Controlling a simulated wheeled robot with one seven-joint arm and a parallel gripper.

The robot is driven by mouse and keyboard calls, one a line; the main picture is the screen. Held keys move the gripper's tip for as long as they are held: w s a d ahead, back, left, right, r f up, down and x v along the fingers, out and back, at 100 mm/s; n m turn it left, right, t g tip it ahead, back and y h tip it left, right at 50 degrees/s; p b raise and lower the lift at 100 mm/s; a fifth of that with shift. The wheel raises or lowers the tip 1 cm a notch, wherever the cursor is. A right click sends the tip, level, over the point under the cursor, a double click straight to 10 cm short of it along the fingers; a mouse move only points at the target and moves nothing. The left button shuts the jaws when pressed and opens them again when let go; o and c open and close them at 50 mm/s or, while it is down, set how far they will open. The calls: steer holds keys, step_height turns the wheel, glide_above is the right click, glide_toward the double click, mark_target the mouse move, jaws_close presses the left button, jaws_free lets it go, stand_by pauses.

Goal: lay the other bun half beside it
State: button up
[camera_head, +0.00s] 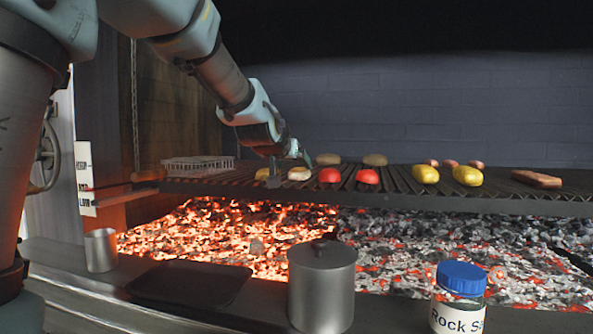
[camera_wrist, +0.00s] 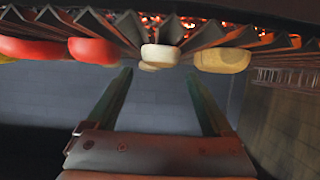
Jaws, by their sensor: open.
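My gripper (camera_head: 289,168) is open and empty, low over the left part of the grate (camera_head: 400,192). In the wrist view, which looks upside down, its fingers (camera_wrist: 158,73) are spread apart. A pale cream round piece (camera_head: 299,173) lies at the gripper; it also shows in the wrist view (camera_wrist: 160,55), in line with the gap. A yellowish-tan round piece (camera_head: 262,174) lies left of it, partly behind a finger; it also shows in the wrist view (camera_wrist: 222,60). Two brownish rounds (camera_head: 328,158) (camera_head: 375,159) lie farther back. I cannot tell which are bun halves.
Two red pieces (camera_head: 329,176) (camera_head: 367,177), two yellow pieces (camera_head: 425,174) (camera_head: 467,176), several sausages (camera_head: 450,163) and a brown slab (camera_head: 537,179) share the grate. A wire rack (camera_head: 198,166) stands at the left. Glowing coals (camera_head: 230,235) lie below.

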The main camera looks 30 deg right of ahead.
steer(key=p+v, duration=0.3)
steer(key=v, duration=0.3)
steer(key=shift+r, duration=0.15)
steer(key=shift+s+a, duration=0.1)
steer(key=shift+a, duration=0.05)
